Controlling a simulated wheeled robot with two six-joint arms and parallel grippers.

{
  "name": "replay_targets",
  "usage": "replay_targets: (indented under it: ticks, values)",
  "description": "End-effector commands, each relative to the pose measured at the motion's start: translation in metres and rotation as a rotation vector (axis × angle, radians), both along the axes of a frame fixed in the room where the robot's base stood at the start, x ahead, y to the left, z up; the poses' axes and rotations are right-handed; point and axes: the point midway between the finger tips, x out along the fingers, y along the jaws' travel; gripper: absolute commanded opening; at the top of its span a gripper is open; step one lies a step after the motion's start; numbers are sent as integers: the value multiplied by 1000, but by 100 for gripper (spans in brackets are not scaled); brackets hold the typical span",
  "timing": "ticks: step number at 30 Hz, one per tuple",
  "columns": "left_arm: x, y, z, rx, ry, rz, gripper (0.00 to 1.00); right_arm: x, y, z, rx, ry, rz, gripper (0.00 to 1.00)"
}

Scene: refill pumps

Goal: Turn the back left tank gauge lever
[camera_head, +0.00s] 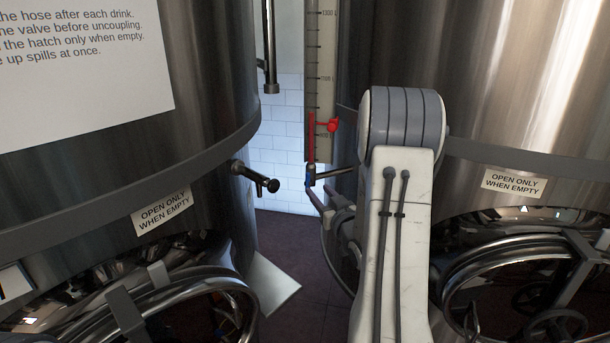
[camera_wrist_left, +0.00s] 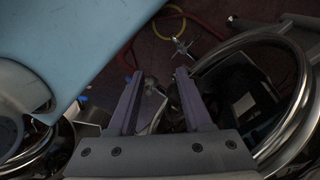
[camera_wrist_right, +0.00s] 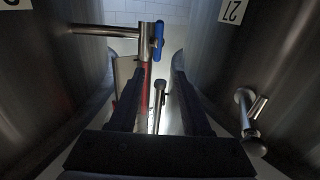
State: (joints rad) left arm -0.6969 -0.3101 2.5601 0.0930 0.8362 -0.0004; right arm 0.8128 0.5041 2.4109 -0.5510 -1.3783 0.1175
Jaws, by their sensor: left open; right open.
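A tall gauge (camera_head: 320,80) with a scale, a red column and a red marker (camera_head: 333,125) stands between two steel tanks in the head view. Its small blue lever (camera_head: 309,180) is at the lower end, beside a pipe from the right-hand tank. In the right wrist view the blue lever (camera_wrist_right: 158,40) shows beyond the fingertips, apart from them. My right gripper (camera_head: 326,203) is open just below the lever; its fingers also show in the right wrist view (camera_wrist_right: 158,80). My left gripper (camera_wrist_left: 158,78) is open and empty above dark floor and fittings.
The left-hand tank (camera_head: 215,80) carries a black-handled valve (camera_head: 262,182) facing the gauge. Round hatch rims (camera_head: 190,285) stand low on both sides. A light blue panel (camera_wrist_left: 80,45) and hoses (camera_wrist_left: 190,15) show in the left wrist view. The gap between the tanks is narrow.

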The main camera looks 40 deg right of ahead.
Motion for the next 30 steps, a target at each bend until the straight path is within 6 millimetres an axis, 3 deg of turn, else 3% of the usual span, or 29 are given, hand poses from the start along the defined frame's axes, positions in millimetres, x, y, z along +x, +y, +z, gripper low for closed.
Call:
replay_targets:
  ticks: [12, 18, 26, 27, 30]
  values:
    - [0, 0, 30, 0, 0, 1, 50, 68, -23, 2, 1, 1, -4, 48]
    - [0, 0, 33, 0, 0, 1, 50, 81, -25, 0, 1, 2, -3, 48]
    - [0, 0, 32, 0, 0, 1, 50, 82, -25, 0, 0, 1, -2, 48]
    - [0, 0, 32, 0, 0, 1, 50, 82, -25, 0, 0, 1, -2, 32]
    - [0, 0, 32, 0, 0, 1, 50, 82, -25, 0, 0, 1, -2, 0]
